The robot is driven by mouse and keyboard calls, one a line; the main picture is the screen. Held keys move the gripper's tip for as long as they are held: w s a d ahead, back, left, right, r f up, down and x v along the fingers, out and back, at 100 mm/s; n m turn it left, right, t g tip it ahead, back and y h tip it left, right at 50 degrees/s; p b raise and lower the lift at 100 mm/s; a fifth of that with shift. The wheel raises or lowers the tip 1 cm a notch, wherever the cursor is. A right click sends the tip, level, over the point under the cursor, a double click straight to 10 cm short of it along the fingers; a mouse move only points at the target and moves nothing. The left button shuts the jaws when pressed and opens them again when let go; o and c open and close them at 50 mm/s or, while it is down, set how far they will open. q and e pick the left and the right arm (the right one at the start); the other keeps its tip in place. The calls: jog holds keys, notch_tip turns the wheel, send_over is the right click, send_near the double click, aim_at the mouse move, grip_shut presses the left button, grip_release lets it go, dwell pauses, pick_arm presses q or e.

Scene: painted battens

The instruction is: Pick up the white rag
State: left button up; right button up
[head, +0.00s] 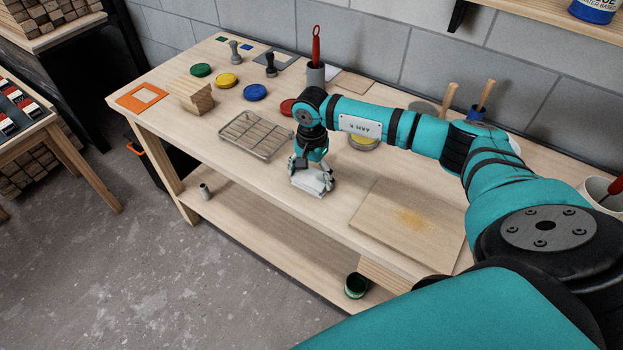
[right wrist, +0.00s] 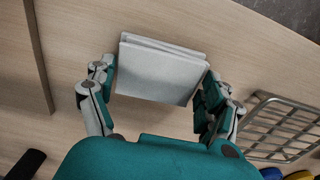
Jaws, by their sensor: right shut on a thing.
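The white rag (head: 311,181) is a folded, flat stack near the front edge of the workbench in the head view. It also fills the space between the fingers in the right wrist view (right wrist: 160,72). My right gripper (head: 312,174) points down over it, and its fingers (right wrist: 155,88) are shut on the rag's two sides. I cannot tell whether the rag touches the bench or is just clear of it. My left gripper is not in view.
A wire rack (head: 254,135) stands left of the rag, also seen in the right wrist view (right wrist: 275,128). A wooden board (head: 408,222) with yellow dust lies to the right. Coloured lids, such as a yellow one (head: 227,80), lie further back. The bench front edge is close.

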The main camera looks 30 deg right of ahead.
aim_at(313, 178)
jog(key=shift+r, duration=0.15)
jog(key=shift+r+b, duration=0.55)
jog(key=shift+b, duration=0.05)
jog(key=shift+s+r+b, duration=0.3)
jog(key=shift+r+b, duration=0.4)
jog(key=shift+r, duration=0.25)
jog(key=s+b, duration=0.1)
jog(key=s, duration=0.3)
jog(key=s+r+b, duration=0.1)
jog(key=s+b, duration=0.1)
jog(key=s, duration=0.3)
jog(key=s+b, duration=0.1)
jog(key=s, duration=0.4)
jog(key=shift+s+d+r+b, duration=0.25)
jog(key=shift+b, duration=0.15)
jog(key=shift+s+r, duration=0.1)
jog(key=shift+s, duration=0.4)
